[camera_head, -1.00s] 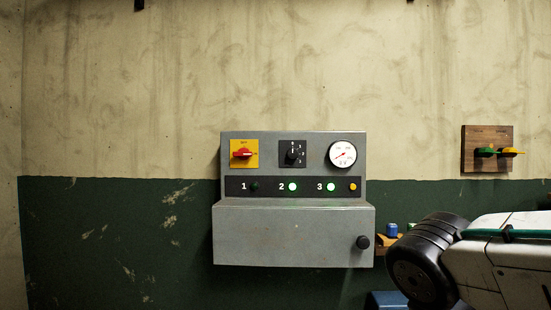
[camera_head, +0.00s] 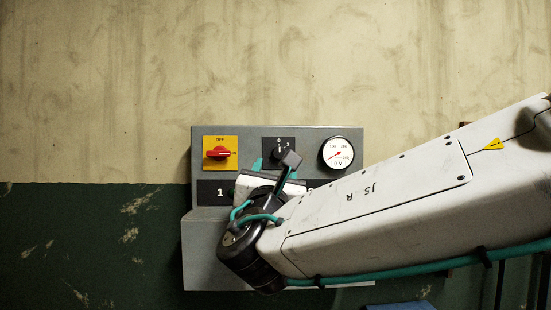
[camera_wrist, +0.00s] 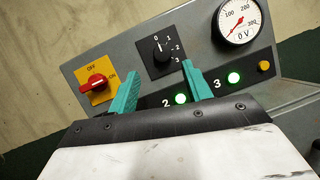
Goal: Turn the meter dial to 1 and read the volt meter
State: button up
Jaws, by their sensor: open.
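The meter dial, a black knob on a black plate marked 0 to 3, shows in the wrist view (camera_wrist: 162,54) and, partly covered, in the head view (camera_head: 280,153). Its exact setting is hard to tell; it seems turned toward the top, near 0. The round white volt meter (camera_wrist: 239,20) has a red needle toward the lower left and the text "0 V"; it also shows in the head view (camera_head: 338,153). My gripper (camera_wrist: 160,68) is open and empty. Its teal fingers are apart, below and to either side of the dial, and no contact is clear.
A red switch on a yellow plate (camera_wrist: 96,84) is left of the dial, its handle toward ON. My arm covers the lower right of the grey panel (camera_head: 205,245).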

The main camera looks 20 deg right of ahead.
aim_at(279, 154)
jog(key=x, duration=0.6)
jog(key=shift+w+d, duration=0.15)
jog(key=shift+d, duration=0.15)
jog(key=c, duration=1)
